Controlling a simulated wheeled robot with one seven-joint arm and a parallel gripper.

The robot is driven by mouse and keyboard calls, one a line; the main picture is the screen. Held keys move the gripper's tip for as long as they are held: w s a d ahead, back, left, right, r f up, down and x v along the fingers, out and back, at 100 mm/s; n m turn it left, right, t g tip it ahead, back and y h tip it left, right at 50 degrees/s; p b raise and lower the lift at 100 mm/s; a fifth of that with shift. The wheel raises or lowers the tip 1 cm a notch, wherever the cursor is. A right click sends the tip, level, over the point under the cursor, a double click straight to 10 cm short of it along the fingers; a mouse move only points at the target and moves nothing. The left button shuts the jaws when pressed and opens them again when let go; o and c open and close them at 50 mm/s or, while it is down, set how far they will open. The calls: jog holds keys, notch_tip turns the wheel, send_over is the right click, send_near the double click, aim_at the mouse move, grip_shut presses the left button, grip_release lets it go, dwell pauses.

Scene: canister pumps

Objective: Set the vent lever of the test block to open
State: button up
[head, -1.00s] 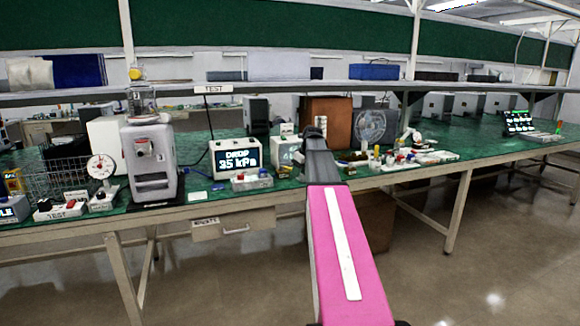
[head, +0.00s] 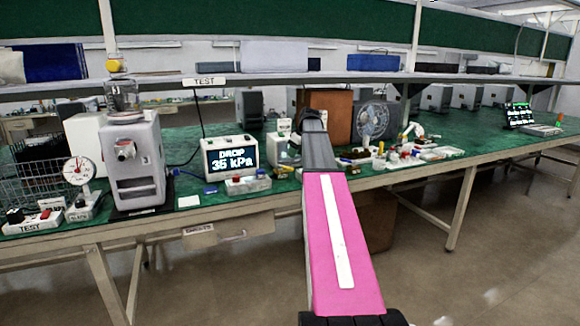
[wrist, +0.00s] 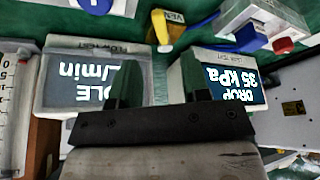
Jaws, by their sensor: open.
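A low pale block (head: 248,185) with red and blue parts stands at the front of the bench, before the "DROP 35 kPa" display unit (head: 230,158). In the wrist view, upside down, its red part (wrist: 282,45) is at upper right. Nearby there, a blue lever (wrist: 203,21) lies beside a yellow part (wrist: 160,27) and a label that seems to read "VENT". The lever's exact setting is unclear. My gripper (wrist: 160,85) is open and empty, its fingers in front of the two display units. In the head view its fingers are hidden by my arm.
The display unit reading "IDLE" (wrist: 85,78) is left in the wrist view. A grey canister machine (head: 135,165), dial gauge (head: 78,171) and wire basket (head: 40,178) stand left on the bench. A brown box (head: 330,110) and fan (head: 371,121) stand behind. A shelf (head: 270,78) runs above.

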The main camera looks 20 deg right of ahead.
aim_at(290, 168)
jog(key=x, duration=0.7)
jog(key=shift+w+a+f, duration=0.1)
jog(key=shift+f, duration=0.25)
grip_shut()
